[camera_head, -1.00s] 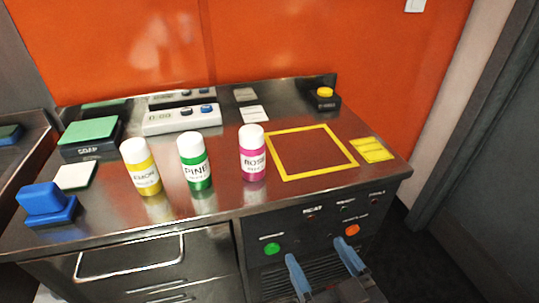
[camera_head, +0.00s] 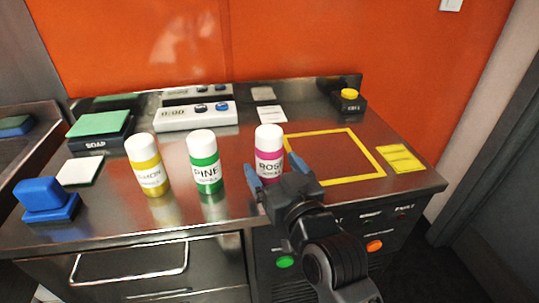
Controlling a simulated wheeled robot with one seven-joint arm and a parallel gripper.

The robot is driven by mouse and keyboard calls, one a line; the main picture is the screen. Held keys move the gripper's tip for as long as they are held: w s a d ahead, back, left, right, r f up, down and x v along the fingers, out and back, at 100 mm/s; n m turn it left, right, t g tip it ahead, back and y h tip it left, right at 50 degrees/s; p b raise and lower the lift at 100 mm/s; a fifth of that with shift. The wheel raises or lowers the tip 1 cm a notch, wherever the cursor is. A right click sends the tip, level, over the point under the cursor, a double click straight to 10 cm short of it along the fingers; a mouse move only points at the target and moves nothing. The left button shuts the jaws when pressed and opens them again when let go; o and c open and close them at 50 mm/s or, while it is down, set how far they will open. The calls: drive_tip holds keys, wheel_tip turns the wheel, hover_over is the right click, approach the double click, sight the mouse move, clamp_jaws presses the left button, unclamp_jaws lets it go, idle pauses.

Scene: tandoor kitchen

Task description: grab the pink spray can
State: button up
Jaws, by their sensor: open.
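The pink spray can (camera_head: 269,151) with a white cap and a label reading "ROSE" stands upright on the metal counter, right of the green can. My gripper (camera_head: 272,166) is open in front of it, with one blue finger to the left of the can's lower part and the other near its right side. The gripper hides part of the can's base. I cannot tell whether the fingers touch the can.
A green "PINE" can (camera_head: 205,166) and a yellow can (camera_head: 147,168) stand to the left. A yellow square outline (camera_head: 346,181) marks empty counter to the right. A timer (camera_head: 195,115), a soap box (camera_head: 101,132) and a yellow button (camera_head: 349,94) stand farther back.

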drive_tip(key=shift+x, duration=1.5)
drive_tip(key=shift+c, duration=0.2)
drive_tip(key=c, duration=1.2)
drive_tip(key=shift+o, duration=0.2)
